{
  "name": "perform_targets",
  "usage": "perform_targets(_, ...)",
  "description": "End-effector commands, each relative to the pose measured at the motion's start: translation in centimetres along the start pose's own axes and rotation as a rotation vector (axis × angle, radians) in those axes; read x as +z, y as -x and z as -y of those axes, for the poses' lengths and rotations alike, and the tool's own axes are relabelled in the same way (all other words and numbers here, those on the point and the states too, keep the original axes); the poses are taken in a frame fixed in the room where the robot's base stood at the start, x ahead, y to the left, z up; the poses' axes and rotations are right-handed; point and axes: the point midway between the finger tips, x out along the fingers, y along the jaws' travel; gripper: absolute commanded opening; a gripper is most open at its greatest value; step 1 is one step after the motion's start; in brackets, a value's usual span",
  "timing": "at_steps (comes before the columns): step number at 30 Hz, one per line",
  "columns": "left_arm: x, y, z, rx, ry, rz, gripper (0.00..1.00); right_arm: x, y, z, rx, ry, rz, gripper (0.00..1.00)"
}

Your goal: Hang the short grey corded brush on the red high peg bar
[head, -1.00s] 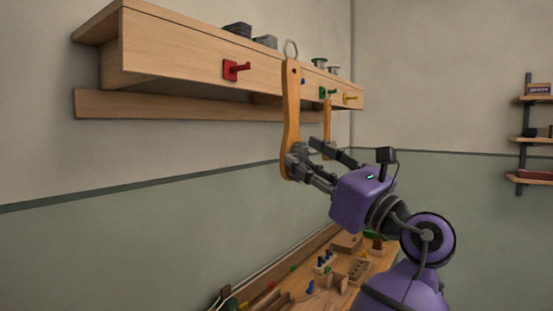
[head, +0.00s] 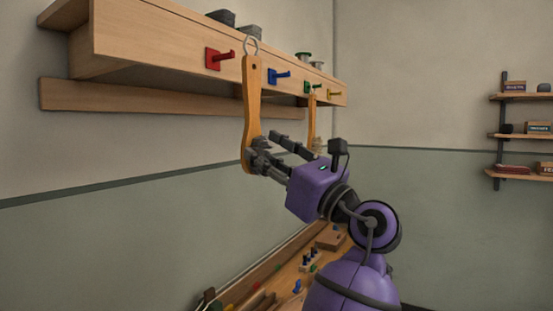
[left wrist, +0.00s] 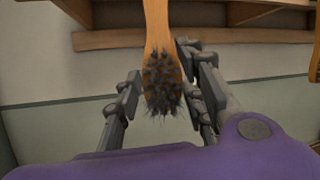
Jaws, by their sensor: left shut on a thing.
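The brush (head: 252,105) has a flat wooden handle pointing up and a loop (head: 251,46) at its top. Its dark grey bristles (left wrist: 162,82) face the left wrist camera. My left gripper (head: 270,150) is shut on the brush near its lower, bristle end and holds it upright in the air. The red peg (head: 220,58) sticks out of the wooden shelf front. In the head view the loop is to the right of the red peg and slightly higher, apart from it in the picture; the depth gap is unclear. My right gripper is not in view.
A blue peg (head: 280,75), a green peg (head: 313,87) and a yellow peg (head: 334,93) are farther along the shelf front (head: 150,45). Another wooden-handled brush (head: 312,120) hangs by the green peg. A cluttered workbench (head: 285,280) lies below.

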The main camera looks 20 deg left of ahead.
Motion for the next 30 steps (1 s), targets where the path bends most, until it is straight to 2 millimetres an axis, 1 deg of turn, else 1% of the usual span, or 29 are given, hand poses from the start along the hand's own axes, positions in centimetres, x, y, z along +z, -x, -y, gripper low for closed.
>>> perform_targets(1, -0.3, -0.3, -0.1, 0.001, -0.001, 0.000, 0.00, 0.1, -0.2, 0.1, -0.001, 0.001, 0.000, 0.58)
perform_targets(16, -1.9, -3.2, -1.1, -0.001, 0.000, 0.001, 0.00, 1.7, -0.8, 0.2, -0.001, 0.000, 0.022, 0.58)
perform_targets(29, -3.0, -5.8, -1.9, 0.000, -0.001, 0.002, 0.00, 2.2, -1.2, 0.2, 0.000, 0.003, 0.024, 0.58)
perform_targets(30, -3.0, -6.0, -2.0, 0.000, -0.002, 0.001, 0.00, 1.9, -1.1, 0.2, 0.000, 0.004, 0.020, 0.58)
